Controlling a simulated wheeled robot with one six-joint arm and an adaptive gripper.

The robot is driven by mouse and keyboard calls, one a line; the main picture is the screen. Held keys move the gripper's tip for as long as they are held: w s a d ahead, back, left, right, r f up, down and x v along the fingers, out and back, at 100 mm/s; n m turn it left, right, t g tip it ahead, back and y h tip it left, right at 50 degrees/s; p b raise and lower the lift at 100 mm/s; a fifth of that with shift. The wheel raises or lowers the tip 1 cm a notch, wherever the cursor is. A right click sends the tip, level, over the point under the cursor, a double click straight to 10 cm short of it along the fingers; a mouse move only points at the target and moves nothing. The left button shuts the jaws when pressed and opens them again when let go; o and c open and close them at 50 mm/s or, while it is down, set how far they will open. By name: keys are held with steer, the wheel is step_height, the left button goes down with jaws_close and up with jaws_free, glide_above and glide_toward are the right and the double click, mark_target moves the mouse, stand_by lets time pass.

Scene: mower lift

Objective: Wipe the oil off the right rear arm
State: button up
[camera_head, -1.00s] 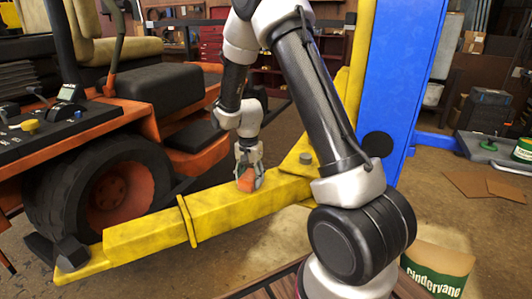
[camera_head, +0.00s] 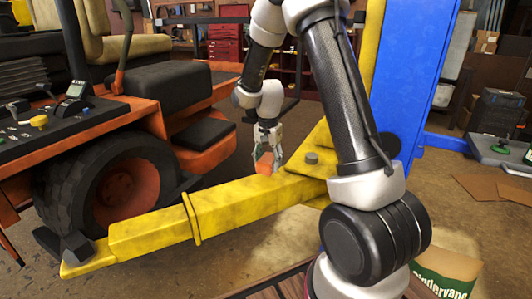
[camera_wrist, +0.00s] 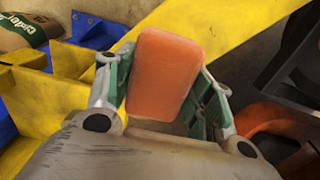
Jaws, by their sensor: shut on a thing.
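The yellow lift arm (camera_head: 221,212) runs from the blue post toward the mower's rear wheel; it also crosses the wrist view (camera_wrist: 240,38). Its upper face looks dull and mottled, and I cannot tell oil from wear. My gripper (camera_head: 267,150) is shut on an orange-red block (camera_head: 265,164), likely a sponge, which fills the middle of the wrist view (camera_wrist: 163,75) between the two green-lined fingers. The block is at the arm's top face near the pivot end. I cannot tell whether it touches. The block hides part of the arm beneath it.
The orange mower (camera_head: 150,110) with its black tyre (camera_head: 110,185) stands at left. The blue post (camera_head: 405,75) rises behind my arm. A bolt head (camera_head: 312,158) sits on the pivot plate. A Cindervane sack (camera_head: 447,270) and cardboard (camera_head: 485,188) lie at right.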

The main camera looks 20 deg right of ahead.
steer(key=shift+r, duration=1.7)
